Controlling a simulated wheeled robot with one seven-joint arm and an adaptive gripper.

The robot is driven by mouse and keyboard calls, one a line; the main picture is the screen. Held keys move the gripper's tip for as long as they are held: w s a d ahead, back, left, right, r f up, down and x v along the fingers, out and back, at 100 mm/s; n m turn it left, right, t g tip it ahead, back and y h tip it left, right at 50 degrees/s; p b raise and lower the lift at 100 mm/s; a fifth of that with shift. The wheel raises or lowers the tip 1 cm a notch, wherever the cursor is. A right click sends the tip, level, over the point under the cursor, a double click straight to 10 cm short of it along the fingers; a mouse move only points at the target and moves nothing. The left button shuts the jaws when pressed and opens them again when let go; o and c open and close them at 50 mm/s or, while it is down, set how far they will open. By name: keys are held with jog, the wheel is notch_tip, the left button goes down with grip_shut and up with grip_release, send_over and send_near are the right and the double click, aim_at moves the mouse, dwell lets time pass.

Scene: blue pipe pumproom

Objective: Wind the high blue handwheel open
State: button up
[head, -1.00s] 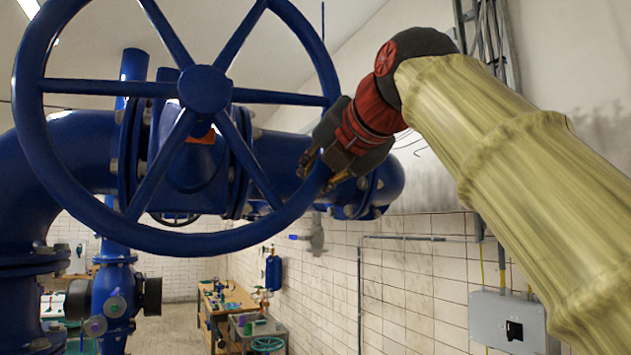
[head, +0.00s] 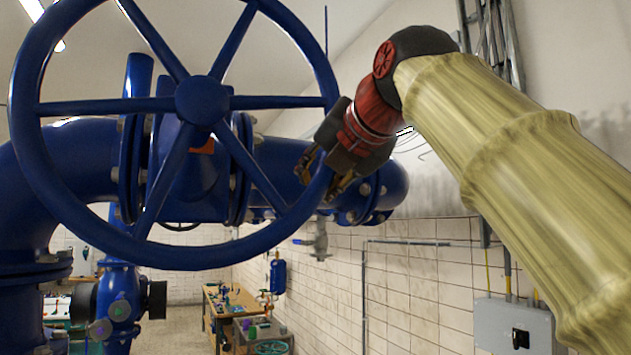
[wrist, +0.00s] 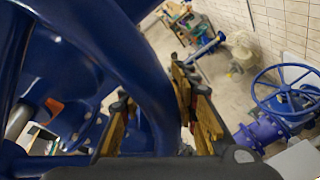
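The high blue handwheel (head: 110,104) fills the upper left of the head view, with a round hub and several spokes. Its rim also crosses the wrist view (wrist: 140,75) from the top. My gripper (head: 322,178) is at the wheel's lower right rim. Its fingers lie on either side of the rim and appear shut on it; the exact contact is partly hidden. In the wrist view the yellowish finger pads (wrist: 160,125) flank the rim.
Thick blue pipes (head: 85,160) and flanges stand behind the wheel. A grey box (head: 515,325) is on the tiled wall at right. A workbench (head: 228,300) stands low at the back. Another blue handwheel (wrist: 285,90) is below right in the wrist view.

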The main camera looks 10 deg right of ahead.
jog(key=shift+o, duration=0.9)
jog(key=v, duration=1.2)
